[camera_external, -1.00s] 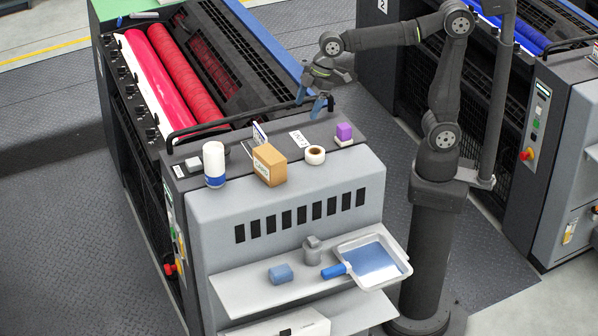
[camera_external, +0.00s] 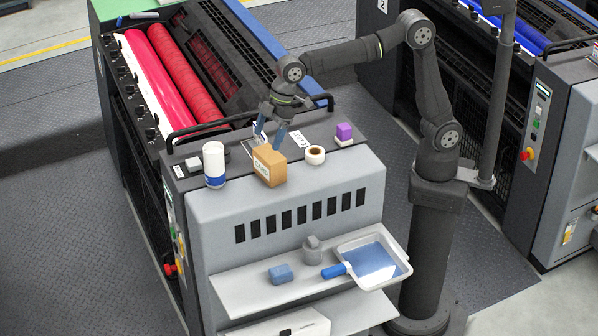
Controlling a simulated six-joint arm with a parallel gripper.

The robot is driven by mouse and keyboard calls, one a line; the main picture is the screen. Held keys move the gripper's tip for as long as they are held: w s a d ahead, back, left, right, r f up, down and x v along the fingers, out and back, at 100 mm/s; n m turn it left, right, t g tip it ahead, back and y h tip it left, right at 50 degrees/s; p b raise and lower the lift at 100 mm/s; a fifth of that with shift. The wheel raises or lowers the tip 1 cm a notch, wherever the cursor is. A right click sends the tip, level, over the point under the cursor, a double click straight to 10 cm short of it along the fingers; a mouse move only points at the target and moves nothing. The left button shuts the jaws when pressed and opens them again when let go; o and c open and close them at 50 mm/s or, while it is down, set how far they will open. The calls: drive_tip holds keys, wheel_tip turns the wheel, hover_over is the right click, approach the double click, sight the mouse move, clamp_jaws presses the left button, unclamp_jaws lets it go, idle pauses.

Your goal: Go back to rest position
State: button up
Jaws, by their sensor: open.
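My gripper (camera_external: 268,136) points down over the grey top of the ink unit (camera_external: 228,201), just behind the brown box (camera_external: 269,165). Its blue fingers are spread apart, with nothing visibly held. The box hides part of the space below the fingers, so I cannot tell whether they touch anything there. My arm reaches left from its dark column, with the wrist above the back edge of the unit's top.
A black rail (camera_external: 196,130) runs behind. The shelf below holds a blue sponge (camera_external: 281,273), a grey weight-like piece (camera_external: 312,250) and a tray (camera_external: 401,269).

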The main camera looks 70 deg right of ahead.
drive_tip(key=a+f+n, duration=0.1)
drive_tip(key=a+f, duration=0.2)
drive_tip(key=a, duration=1.1)
drive_tip(key=shift+s, duration=0.3)
drive_tip(key=shift+a, duration=0.1)
